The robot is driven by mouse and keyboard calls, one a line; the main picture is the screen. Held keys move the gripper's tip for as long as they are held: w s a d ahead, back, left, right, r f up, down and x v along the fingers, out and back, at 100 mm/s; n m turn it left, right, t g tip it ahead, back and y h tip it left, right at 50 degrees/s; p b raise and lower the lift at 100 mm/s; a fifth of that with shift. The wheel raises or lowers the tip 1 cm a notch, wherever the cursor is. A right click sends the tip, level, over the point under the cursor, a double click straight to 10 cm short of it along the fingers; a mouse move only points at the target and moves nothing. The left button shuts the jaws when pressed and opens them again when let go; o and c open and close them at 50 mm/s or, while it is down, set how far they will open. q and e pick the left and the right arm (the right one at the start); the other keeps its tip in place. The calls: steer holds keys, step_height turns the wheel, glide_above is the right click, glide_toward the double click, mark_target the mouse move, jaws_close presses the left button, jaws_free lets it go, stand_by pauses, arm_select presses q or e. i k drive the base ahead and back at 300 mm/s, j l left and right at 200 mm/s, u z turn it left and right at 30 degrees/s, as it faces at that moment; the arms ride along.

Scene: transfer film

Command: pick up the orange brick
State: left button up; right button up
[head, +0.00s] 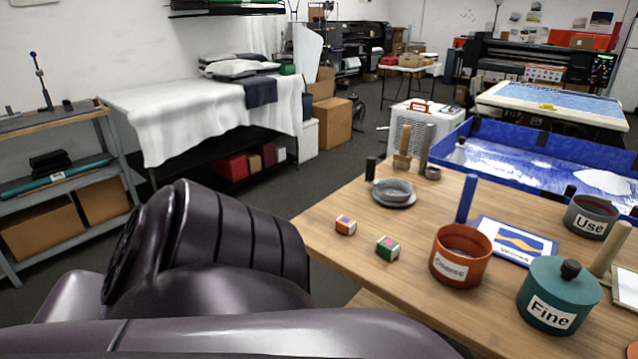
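A small orange brick (345,226) with a pale label on its top lies on the wooden table (322,208), near its left edge. A similar green brick (387,249) lies just to the right of it and closer to me, with a small gap between them. Nothing touches or covers the orange brick. Neither of my grippers shows; only dark, glossy links of my own arm fill the lower left, apart from the bricks.
An orange "Coarse" pot (460,262), a teal lidded "Fine" pot (556,297) and a grey "Use" pot (590,217) stand to the right. A grey dish (394,192) stands behind the bricks. Bare tabletop surrounds the orange brick.

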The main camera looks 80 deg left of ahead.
mark_target(346, 225)
steer(key=u, duration=2.2)
steer(key=z, duration=0.5)
steer(key=j+z, duration=0.3)
steer(key=z, duration=0.15)
steer(key=j+z, duration=0.5)
steer(key=k+j+z, duration=0.1)
steer(key=j+z, duration=0.35)
steer(key=j, duration=0.3)
steer(key=k+j, duration=0.1)
steer(key=j, duration=0.25)
steer(key=k+j+z, duration=0.1)
steer(key=j, duration=0.25)
steer(key=k+j, duration=0.1)
steer(key=j, duration=0.25)
steer(key=k+j+z, duration=0.15)
steer(key=j, duration=0.55)
